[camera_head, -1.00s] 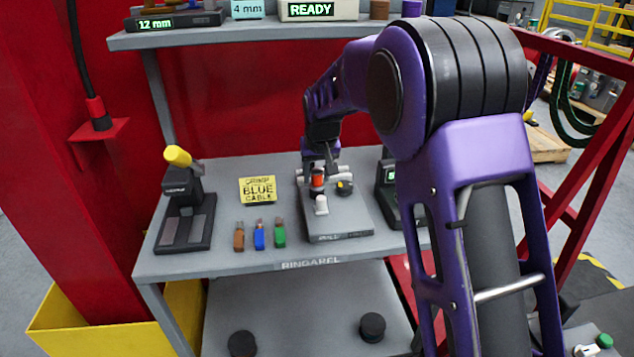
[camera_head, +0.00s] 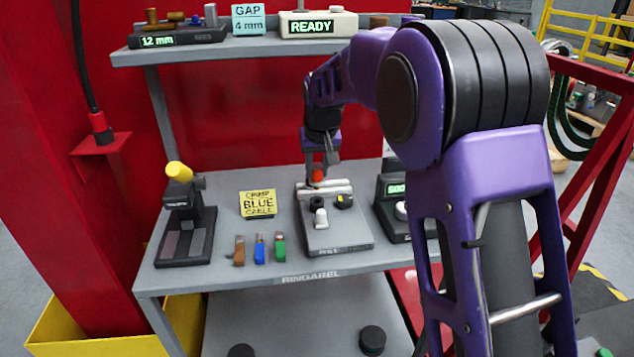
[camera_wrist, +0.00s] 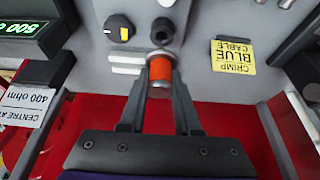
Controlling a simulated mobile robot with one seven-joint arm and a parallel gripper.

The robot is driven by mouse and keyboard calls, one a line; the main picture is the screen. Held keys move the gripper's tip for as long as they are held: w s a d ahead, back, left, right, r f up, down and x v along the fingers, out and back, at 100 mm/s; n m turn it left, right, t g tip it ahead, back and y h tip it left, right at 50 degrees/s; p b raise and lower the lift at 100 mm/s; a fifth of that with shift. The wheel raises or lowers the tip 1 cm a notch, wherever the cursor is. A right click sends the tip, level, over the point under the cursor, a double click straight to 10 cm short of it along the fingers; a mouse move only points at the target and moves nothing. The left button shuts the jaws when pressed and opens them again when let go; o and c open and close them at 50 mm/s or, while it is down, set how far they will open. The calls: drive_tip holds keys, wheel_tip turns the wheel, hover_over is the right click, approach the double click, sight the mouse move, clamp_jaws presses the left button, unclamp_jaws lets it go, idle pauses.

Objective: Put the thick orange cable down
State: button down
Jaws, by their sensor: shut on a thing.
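My gripper (camera_wrist: 160,92) is shut on the thick orange cable (camera_wrist: 160,72), a short, thick orange-red cylinder with a grey metal end. The fingers lie on both sides of it. In the head view the orange cable (camera_head: 318,173) shows just under my gripper (camera_head: 318,179), above the back part of a grey test plate (camera_head: 340,240). A round black socket (camera_head: 316,203) on the plate is uncovered, and it also shows in the wrist view (camera_wrist: 162,31), just beyond the cable's end. The cable appears raised clear of it.
Brown (camera_head: 239,250), blue (camera_head: 260,248) and green (camera_head: 279,247) cable pieces lie at the bench's front. A yellow "CRIMP BLUE CABLE" sign (camera_head: 258,204) stands behind them. A yellow-handled tool (camera_head: 185,220) is at left, a display unit (camera_head: 397,208) at right.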

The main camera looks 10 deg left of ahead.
sight(319, 167)
wheel_tip(319, 167, up, 3)
drive_tip(key=shift+r, duration=0.15)
drive_tip(key=shift+d+r+p, duration=0.2)
drive_tip(key=shift+r+p, duration=0.1)
drive_tip(key=shift+p, duration=0.15)
drive_tip(key=s+d+f+p, duration=0.1)
drive_tip(key=d+f, duration=0.1)
drive_tip(key=s+d+f+p, duration=0.1)
drive_tip(key=s+d+f, duration=0.1)
drive_tip(key=d, duration=0.1)
drive_tip(key=s+d+f+p, duration=0.2)
drive_tip(key=shift+s+d, duration=0.2)
drive_tip(key=shift+d, duration=0.15)
drive_tip(key=shift+w+a+f+p, duration=0.3)
drive_tip(key=shift+w+a+f, duration=0.4)
drive_tip(key=shift+w, duration=2.1)
drive_tip(key=shift+w+a+f+p, duration=0.45)
drive_tip(key=shift+w+a, duration=0.3)
drive_tip(key=shift+w, duration=2.05)
drive_tip(key=shift+w+a+f+p, duration=0.2)
drive_tip(key=shift+w+a+f, duration=0.5)
drive_tip(key=shift+w, duration=2.1)
drive_tip(key=shift+f+b, duration=0.35)
drive_tip(key=shift+f, duration=0.2)
